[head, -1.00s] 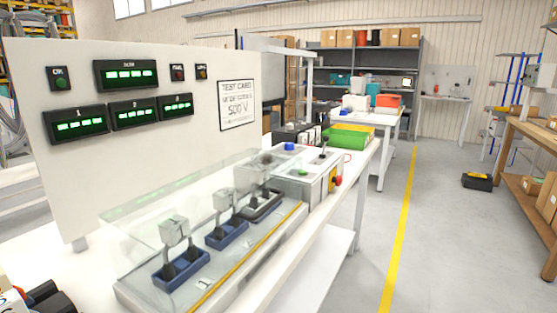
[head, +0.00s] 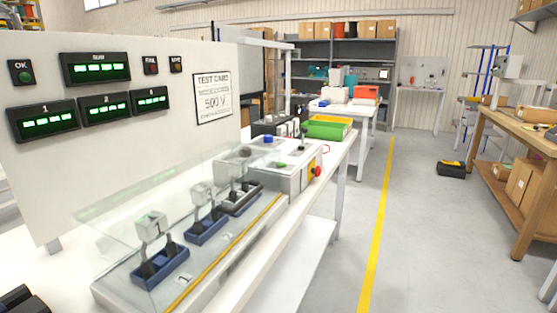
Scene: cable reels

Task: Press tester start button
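The tester stands on a white bench, with a pale box (head: 292,180) at its far end. A green button (head: 281,165) sits on the box's top, and nothing touches it. A red mushroom knob (head: 316,171) is on the box's right side, on yellow. A clear cover (head: 120,215) spans several blue sockets (head: 160,268) with grey plugs in front of the box. The panel (head: 120,140) behind has green-lit displays and an OK lamp (head: 20,72). My gripper's fingers are not seen; a dark part at the bottom left corner is cut off.
A green tray (head: 329,127) stands on the bench beyond the box, near a blue item (head: 268,139). Open grey floor with a yellow line (head: 378,225) lies to the right. A wooden workbench (head: 520,135) and a black-yellow case (head: 452,168) are farther right.

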